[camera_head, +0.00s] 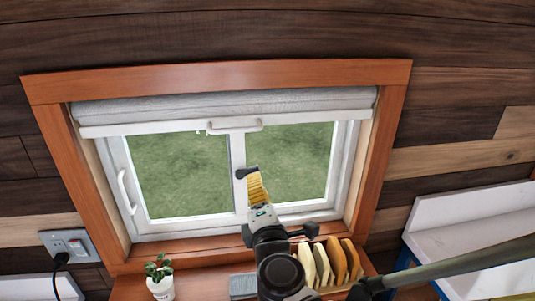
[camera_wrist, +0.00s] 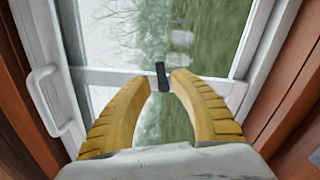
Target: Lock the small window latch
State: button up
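The small window latch is a dark, short lever on the window's middle frame in the head view (camera_head: 247,172). It also shows in the wrist view (camera_wrist: 161,76), upright and close to lengthwise between the fingers. My gripper (camera_wrist: 160,84) has two yellow ribbed fingers, parted and reaching toward the latch. The latch shows in the gap between the fingertips; I cannot tell whether either finger touches it. In the head view my gripper (camera_head: 254,176) is right at the latch, overlapping it in part. The window (camera_head: 180,175) has white frames and two panes.
A white handle (camera_head: 125,190) is on the left frame. A rolled blind (camera_head: 230,106) hangs above. Below the window stand a potted plant (camera_head: 160,280) and several upright boards (camera_head: 338,260). A white shelf (camera_head: 465,235) is at the right.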

aim_at(254, 171)
jog(key=x, duration=0.7)
grip_shut()
jog(key=shift+b, duration=0.3)
